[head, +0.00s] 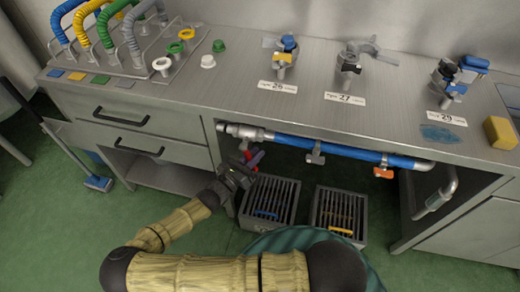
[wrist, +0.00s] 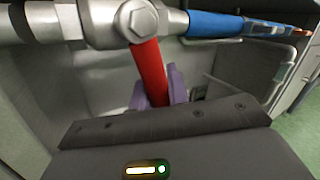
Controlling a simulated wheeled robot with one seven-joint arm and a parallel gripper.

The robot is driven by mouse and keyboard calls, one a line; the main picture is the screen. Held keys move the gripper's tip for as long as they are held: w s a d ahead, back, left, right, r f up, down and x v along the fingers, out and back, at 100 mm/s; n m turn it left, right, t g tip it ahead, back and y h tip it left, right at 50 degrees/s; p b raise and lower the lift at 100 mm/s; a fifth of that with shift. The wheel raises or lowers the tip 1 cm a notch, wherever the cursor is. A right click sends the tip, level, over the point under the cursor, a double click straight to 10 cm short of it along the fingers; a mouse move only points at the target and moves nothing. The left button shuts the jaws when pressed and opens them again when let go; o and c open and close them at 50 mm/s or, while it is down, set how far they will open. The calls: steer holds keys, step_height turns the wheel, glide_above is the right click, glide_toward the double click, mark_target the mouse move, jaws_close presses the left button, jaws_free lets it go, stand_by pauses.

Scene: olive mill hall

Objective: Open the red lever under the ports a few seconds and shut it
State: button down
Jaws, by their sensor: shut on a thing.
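The red lever (head: 244,146) hangs from a metal valve at the left end of the blue pipe (head: 340,149), under the bench top. In the wrist view the red lever (wrist: 150,68) slants down from the valve's hex fitting (wrist: 138,20). My gripper (head: 254,159) reaches up to it from below. In the wrist view the purple fingers of my gripper (wrist: 156,88) are shut around the lever's lower end, which they partly hide. I cannot tell whether any liquid runs from the valve.
Two slatted crates, left (head: 268,203) and right (head: 340,213), stand on the floor below. A drawer unit (head: 140,130) is close at left.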

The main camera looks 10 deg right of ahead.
steer(key=shift+s+d+r+n+t+h+p, duration=0.15)
steer(key=shift+d+r+n+t+p, duration=0.15)
steer(key=shift+n+p, duration=0.35)
steer(key=shift+s+d+r+n+t+h+p, duration=0.1)
steer(key=shift+s+d+r+n+t+p, duration=0.1)
steer(key=shift+n+t+p, duration=0.45)
steer(key=shift+s+d+r+n+t+h+p, duration=0.15)
steer(key=shift+d+n+p, duration=0.15)
steer(key=shift+n, duration=0.6)
steer(key=c, duration=1.4)
jaws_free()
steer(key=shift+o, duration=0.2)
steer(key=b+v, duration=0.1)
steer(key=v, duration=1.6)
steer(key=shift+s+a, duration=0.15)
steer(key=shift+s, duration=0.05)
